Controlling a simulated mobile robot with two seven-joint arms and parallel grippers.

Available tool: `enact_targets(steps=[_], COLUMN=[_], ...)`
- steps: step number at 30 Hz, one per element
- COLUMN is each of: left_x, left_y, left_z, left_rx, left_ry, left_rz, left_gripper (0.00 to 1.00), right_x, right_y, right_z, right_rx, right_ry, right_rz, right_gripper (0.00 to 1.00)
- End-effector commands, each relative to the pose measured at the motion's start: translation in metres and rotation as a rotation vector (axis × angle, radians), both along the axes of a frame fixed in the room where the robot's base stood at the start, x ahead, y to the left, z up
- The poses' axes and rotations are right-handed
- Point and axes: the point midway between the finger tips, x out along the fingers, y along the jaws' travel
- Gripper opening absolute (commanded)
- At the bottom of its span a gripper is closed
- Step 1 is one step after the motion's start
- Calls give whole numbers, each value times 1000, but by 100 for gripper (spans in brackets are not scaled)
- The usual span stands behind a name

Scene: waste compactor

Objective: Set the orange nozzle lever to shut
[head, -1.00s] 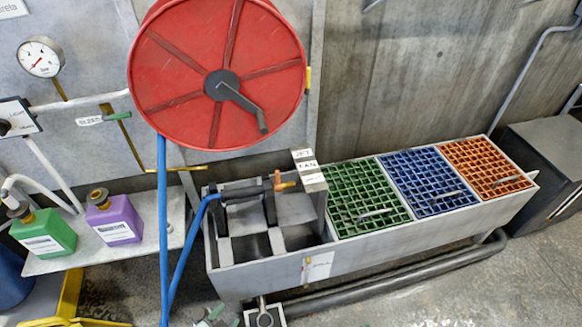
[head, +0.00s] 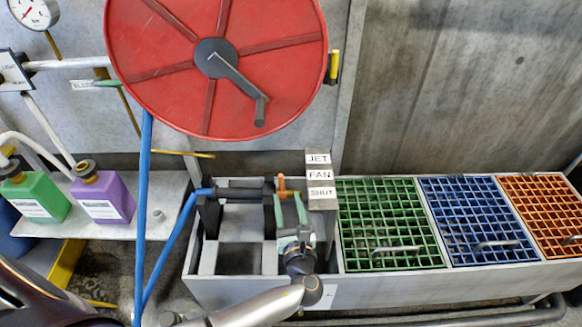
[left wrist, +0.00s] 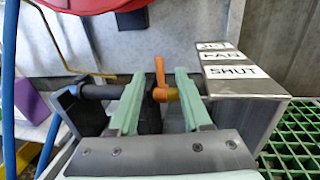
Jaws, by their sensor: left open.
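The orange nozzle lever (head: 281,184) sticks up from the end of the dark nozzle, which lies across the left end of the grey trough. A plate (head: 318,176) beside it reads JET, FAN and SHUT from back to front. The lever's tip lies nearest the FAN label. My left gripper (head: 289,208) is open, with pale green fingers, just in front of the lever. In the left wrist view the lever (left wrist: 160,72) appears between the two spread fingers (left wrist: 160,88), with gaps on both sides. I cannot tell whether the fingertips reach past it. My right gripper is out of view.
A red hose reel (head: 215,65) with a crank hangs above the nozzle. A blue hose (head: 168,243) runs down on the left. Green (head: 390,222), blue (head: 476,218) and orange grates cover the trough to the right. Green and purple bottles (head: 103,197) stand on the left shelf.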

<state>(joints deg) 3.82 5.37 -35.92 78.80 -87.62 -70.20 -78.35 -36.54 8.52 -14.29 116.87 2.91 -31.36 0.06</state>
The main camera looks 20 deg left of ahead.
Motion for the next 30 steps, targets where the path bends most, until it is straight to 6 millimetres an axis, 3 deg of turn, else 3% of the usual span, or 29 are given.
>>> enact_targets(steps=[18, 30], left_x=[87, 98], left_y=[63, 70], left_z=[-1, 0], left_rx=[-4, -6], left_ry=[0, 2], left_rz=[0, -1], left_gripper=[48, 48], right_x=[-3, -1], right_y=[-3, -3], right_z=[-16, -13], right_rx=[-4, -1], right_ry=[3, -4], right_rz=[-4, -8], right_gripper=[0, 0])
